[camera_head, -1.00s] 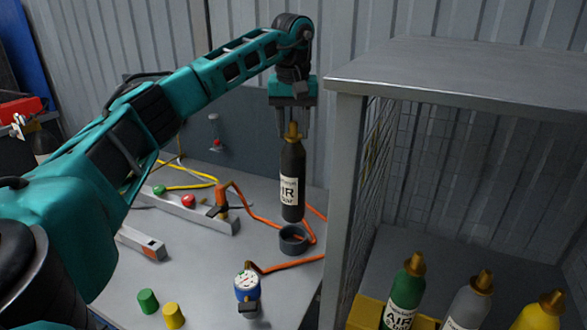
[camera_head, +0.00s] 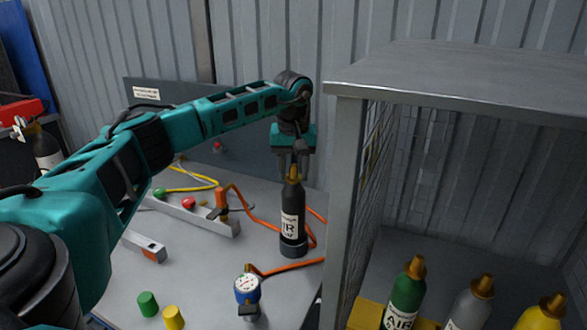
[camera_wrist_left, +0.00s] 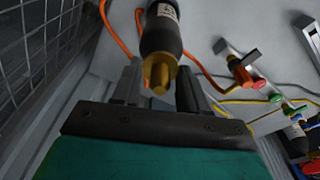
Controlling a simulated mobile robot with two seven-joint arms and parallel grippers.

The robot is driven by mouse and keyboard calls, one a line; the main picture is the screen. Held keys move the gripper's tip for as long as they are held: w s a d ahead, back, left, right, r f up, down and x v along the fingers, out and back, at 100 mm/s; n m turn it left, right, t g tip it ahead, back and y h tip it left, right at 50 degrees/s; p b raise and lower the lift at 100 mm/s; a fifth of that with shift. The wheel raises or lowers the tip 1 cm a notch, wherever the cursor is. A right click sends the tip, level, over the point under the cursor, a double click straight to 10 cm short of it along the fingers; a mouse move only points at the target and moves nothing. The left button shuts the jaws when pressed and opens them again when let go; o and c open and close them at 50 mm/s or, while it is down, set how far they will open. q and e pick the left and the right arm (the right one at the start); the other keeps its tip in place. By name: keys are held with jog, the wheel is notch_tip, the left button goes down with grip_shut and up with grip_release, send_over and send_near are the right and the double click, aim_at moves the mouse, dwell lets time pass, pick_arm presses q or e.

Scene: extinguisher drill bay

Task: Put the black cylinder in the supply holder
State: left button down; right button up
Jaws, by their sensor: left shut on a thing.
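The black cylinder (camera_head: 292,206) has a brass valve and a white AIR label. In the left wrist view the cylinder (camera_wrist_left: 160,35) sits between the fingers (camera_wrist_left: 159,82). My right gripper is not in view.
A grey mesh-sided cabinet (camera_head: 345,200) stands close to the right, with green (camera_head: 403,295), grey (camera_head: 470,305) and yellow (camera_head: 540,315) cylinders inside. An orange hose (camera_head: 290,265) and a blue gauge (camera_head: 247,289) lie near the holder. Green (camera_head: 147,303) and yellow (camera_head: 173,317) caps stand in front.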

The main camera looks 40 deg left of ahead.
pick_arm(q)
jog(key=c, duration=0.6)
grip_release()
jog(key=shift+f, duration=0.1)
jog(key=r, duration=0.8)
jog(key=s+d+r, duration=0.1)
jog(key=r, duration=0.3)
jog(key=shift+s+r, duration=0.1)
jog(key=shift+r, duration=0.05)
